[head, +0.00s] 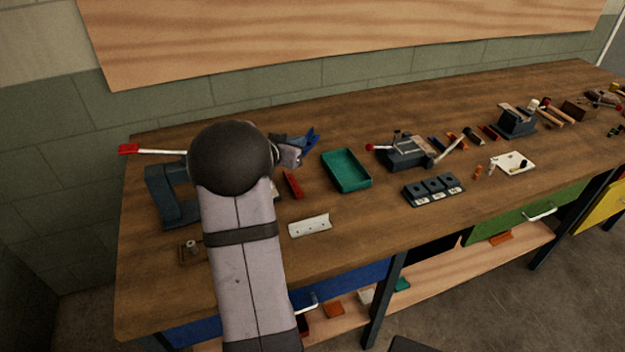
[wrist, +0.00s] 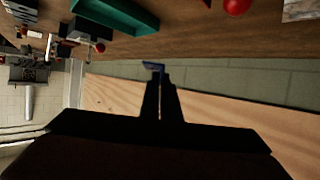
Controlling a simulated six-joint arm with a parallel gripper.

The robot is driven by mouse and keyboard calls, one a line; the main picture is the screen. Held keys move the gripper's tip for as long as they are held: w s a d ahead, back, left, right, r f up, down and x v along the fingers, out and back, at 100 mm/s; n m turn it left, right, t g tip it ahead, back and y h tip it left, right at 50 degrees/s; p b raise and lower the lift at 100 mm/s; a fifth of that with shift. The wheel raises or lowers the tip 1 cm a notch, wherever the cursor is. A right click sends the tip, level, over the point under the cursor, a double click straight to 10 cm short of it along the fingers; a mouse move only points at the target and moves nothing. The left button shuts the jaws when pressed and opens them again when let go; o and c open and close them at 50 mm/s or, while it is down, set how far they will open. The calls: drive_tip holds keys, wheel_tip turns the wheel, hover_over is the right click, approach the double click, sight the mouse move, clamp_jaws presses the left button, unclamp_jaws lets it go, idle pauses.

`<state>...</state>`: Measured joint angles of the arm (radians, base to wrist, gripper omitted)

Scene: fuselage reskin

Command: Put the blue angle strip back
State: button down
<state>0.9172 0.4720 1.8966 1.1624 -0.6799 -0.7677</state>
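My gripper (head: 299,146) is held above the left part of the bench, left of the green tray. A blue angle strip (head: 312,139) sticks out at its tip. In the wrist view, the narrow fingers of my gripper (wrist: 160,82) are close together on the blue angle strip (wrist: 153,66), whose bent end shows beyond them. The strip is clear of the bench top. Part of the strip is hidden by the fingers.
The green tray (head: 346,187) looks empty. A dark block with three labelled sections (head: 434,190) and a clamp fixture (head: 403,155) stand to the right. A blue-grey stand (head: 165,197) is at the left.

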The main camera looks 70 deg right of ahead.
sight(303, 186)
drive_tip(key=shift+s+a+f+g, duration=0.15)
drive_tip(key=shift+s+f, duration=0.1)
drive_tip(key=shift+s, duration=0.15)
drive_tip(key=shift+s+f+g, duration=0.15)
drive_tip(key=shift+s+f, duration=0.1)
drive_tip(key=shift+s, duration=0.15)
drive_tip(key=shift+t, duration=0.4)
drive_tip(key=shift+f, duration=0.1)
drive_tip(key=shift+w+f, duration=0.1)
drive_tip(key=shift+f, duration=4.8)
drive_tip(key=shift+f+b, duration=0.45)
drive_tip(key=shift+b, duration=0.05)
